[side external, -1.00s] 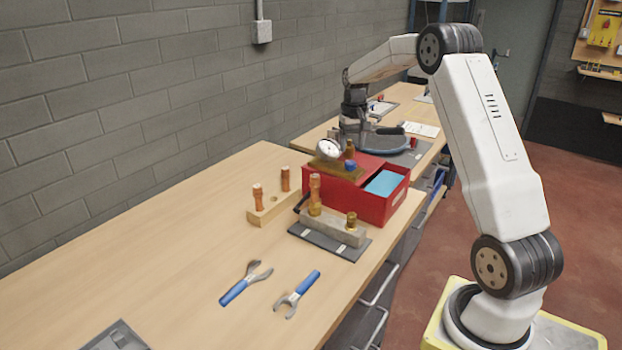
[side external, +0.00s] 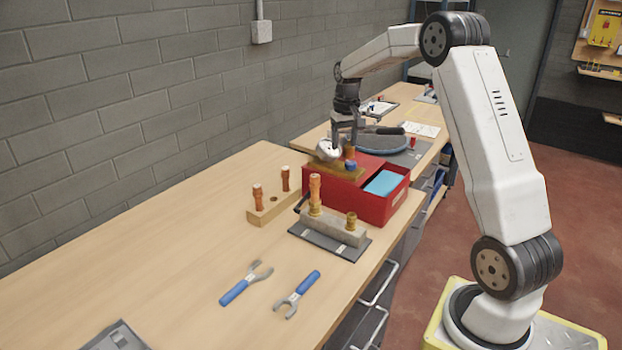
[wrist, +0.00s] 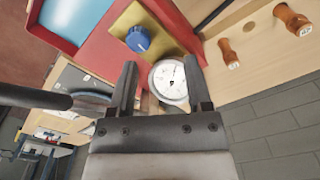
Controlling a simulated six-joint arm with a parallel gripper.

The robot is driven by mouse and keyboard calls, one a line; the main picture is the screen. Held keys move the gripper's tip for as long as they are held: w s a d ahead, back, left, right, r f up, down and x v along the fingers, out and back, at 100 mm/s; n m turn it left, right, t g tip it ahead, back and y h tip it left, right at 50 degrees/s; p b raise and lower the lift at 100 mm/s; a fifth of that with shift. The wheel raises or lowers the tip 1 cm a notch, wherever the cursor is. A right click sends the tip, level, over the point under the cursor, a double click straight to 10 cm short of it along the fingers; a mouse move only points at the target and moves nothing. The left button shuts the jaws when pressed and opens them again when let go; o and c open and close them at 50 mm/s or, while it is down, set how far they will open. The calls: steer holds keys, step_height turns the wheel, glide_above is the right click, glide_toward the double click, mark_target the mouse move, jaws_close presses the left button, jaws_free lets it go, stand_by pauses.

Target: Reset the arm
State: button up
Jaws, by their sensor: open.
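My gripper (side external: 346,138) points down just above and behind the gauge unit on the red box. It also shows in the wrist view (wrist: 158,85), with two dark fingers apart and nothing held between them. The gauge, with a white round dial (wrist: 168,80), appears between and beyond the fingers. Its brass-coloured block (wrist: 137,33) carries a blue knob (wrist: 138,40). I cannot tell whether a finger touches the gauge unit.
The red box (side external: 385,207) holds a light blue panel. In front stand a grey fixture (side external: 332,231) with copper and brass fittings and a wooden block (side external: 270,209) with copper pieces. Two blue-handled wrenches (side external: 245,284) (side external: 297,294) lie on the bench. The left bench surface is largely clear.

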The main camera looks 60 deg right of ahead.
steer(key=a+f+n, duration=0.2)
steer(key=a, duration=0.8)
steer(key=s+a+f+n+t, duration=0.1)
steer(key=s+a+f+n, duration=0.1)
steer(key=s+a, duration=0.5)
steer(key=s+a+f+n+t, duration=0.1)
steer(key=s+a+f, duration=0.3)
steer(key=s+a, duration=0.4)
steer(key=a+n, duration=0.1)
steer(key=a, duration=0.3)
steer(key=shift+s+a+n, duration=0.15)
steer(key=shift+s+n, duration=0.05)
steer(key=shift+n, duration=0.2)
